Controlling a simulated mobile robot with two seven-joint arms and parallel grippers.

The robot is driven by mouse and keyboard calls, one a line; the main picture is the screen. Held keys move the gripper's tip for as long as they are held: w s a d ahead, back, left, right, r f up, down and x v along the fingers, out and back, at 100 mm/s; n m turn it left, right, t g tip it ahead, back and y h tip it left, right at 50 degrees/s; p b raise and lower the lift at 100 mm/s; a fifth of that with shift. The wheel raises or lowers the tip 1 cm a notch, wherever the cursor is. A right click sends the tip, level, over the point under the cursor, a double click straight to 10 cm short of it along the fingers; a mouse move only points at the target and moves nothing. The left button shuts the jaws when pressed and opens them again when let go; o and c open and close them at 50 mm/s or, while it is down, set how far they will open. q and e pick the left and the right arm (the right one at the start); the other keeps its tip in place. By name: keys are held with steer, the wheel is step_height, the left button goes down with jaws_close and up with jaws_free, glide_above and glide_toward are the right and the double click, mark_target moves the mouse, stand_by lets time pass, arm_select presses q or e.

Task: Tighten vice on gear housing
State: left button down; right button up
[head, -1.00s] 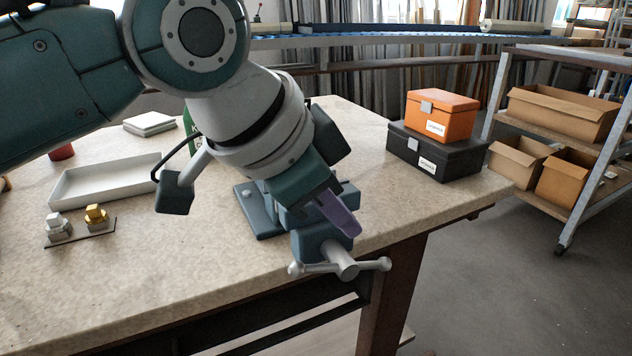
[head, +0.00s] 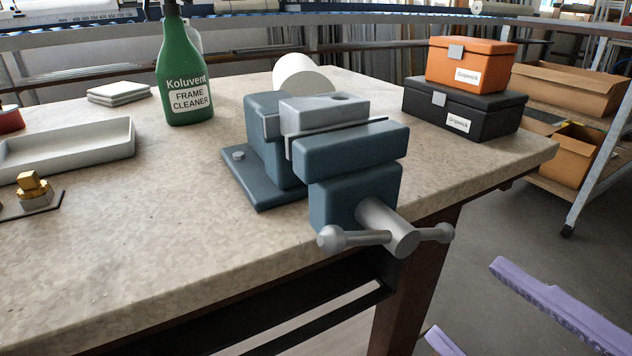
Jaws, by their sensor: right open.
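The blue-grey vice (head: 350,190) is mounted at the front edge of the workbench. A light grey gear housing (head: 325,112) with a round hole in its top sits between the vice's jaws. A thin dark line shows between it and the front jaw, and I cannot tell whether that jaw presses on it. The vice's screw and cross handle (head: 388,230) stick out over the bench edge, the bar lying nearly level. My right gripper (head: 465,298) shows two purple fingers at the lower right, open and empty, apart from the handle. My left gripper is out of view.
A green cleaner bottle (head: 186,75) stands behind the vice, with a white roll (head: 303,72) nearby. Orange (head: 470,64) and black (head: 465,108) boxes are stacked at right. A white tray (head: 70,148) and a fittings plate (head: 35,205) lie left. The bench front-left is clear.

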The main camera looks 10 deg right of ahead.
mark_target(422, 255)
steer(key=x, duration=0.9)
steer(key=shift+w+a+r+b, duration=0.2)
steer(key=shift+w+r+b, duration=0.1)
steer(key=shift+r+b, duration=0.1)
jaws_close()
stand_by(1.0)
